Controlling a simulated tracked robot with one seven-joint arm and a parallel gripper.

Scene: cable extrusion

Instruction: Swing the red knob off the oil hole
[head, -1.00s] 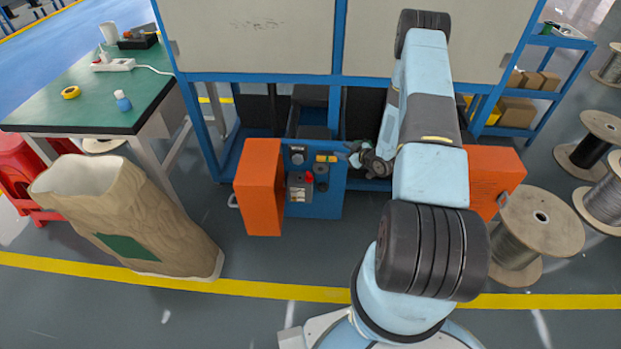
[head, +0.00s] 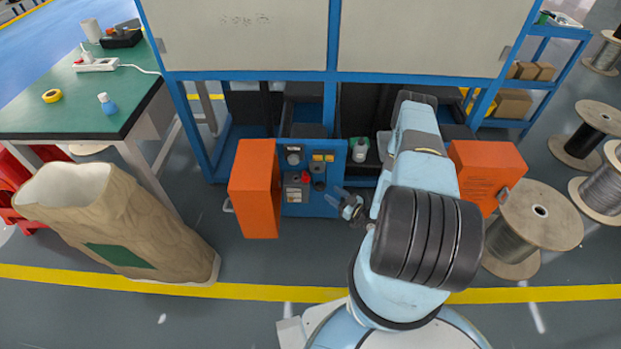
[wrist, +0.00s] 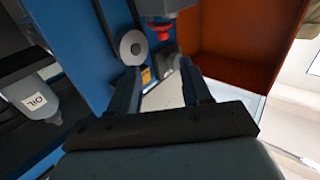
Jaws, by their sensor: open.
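The red knob (head: 305,177) is on the front of the blue machine panel (head: 308,209), between the orange doors. A red part, which looks like this knob, shows near the top of the wrist view (wrist: 161,32), under a grey fitting. A grey disc with a dark centre (wrist: 132,47) is left of it; I cannot tell whether it is the oil hole. My gripper (head: 333,197) is open and empty in front of the panel, right of and lower than the knob in the head view. In the wrist view its fingers (wrist: 158,70) are apart, below the red part.
An oil bottle (head: 360,150) stands right of the panel; its OIL label shows in the wrist view (wrist: 38,101). The left orange door (head: 256,190) and right orange door (head: 487,172) flank the panel. A wire spool (head: 532,226) stands at right. Floor before the panel is clear.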

